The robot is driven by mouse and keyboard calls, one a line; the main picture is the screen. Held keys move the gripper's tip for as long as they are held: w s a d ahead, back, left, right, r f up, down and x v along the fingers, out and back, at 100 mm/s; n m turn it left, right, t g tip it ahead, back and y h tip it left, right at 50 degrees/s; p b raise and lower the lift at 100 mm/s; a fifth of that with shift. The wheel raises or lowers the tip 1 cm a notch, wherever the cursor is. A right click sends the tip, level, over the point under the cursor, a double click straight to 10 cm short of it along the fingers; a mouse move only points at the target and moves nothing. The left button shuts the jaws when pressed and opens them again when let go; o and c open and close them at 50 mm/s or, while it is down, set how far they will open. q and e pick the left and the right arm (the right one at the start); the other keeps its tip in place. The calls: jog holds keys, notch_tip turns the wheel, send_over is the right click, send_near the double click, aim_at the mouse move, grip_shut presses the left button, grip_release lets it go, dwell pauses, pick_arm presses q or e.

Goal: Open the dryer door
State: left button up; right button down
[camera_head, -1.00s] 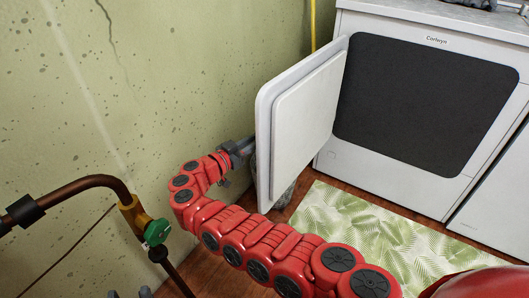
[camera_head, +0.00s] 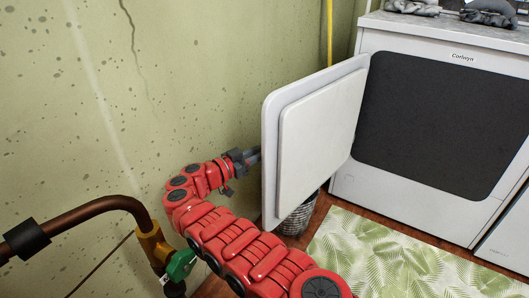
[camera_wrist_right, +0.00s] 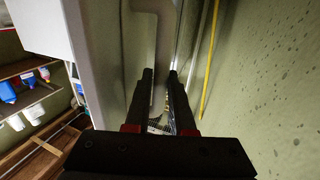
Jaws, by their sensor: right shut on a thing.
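The white dryer (camera_head: 400,200) stands at the right with its dark front opening (camera_head: 430,125) uncovered. Its white door (camera_head: 320,145) stands wide open, swung out to the left, with its inner panel facing the head camera. My right gripper (camera_head: 256,156) is at the door's outer side, with the fingertips partly hidden behind the door edge. In the right wrist view the fingers (camera_wrist_right: 160,75) reach along the pale door (camera_wrist_right: 137,60) and are shut on it; the exact contact is hard to see. My left gripper is not in view.
A green speckled wall (camera_head: 200,80) is close to the left of my gripper. A copper pipe with a green valve (camera_head: 180,264) stands at the lower left. A basket (camera_head: 298,218) is under the door. A leaf-patterned rug (camera_head: 390,250) lies before the dryer.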

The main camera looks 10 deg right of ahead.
jog(key=shift+f, duration=0.15)
jog(key=c, duration=0.8)
grip_release()
jog(key=shift+c, duration=0.2)
jog(key=shift+o, duration=0.4)
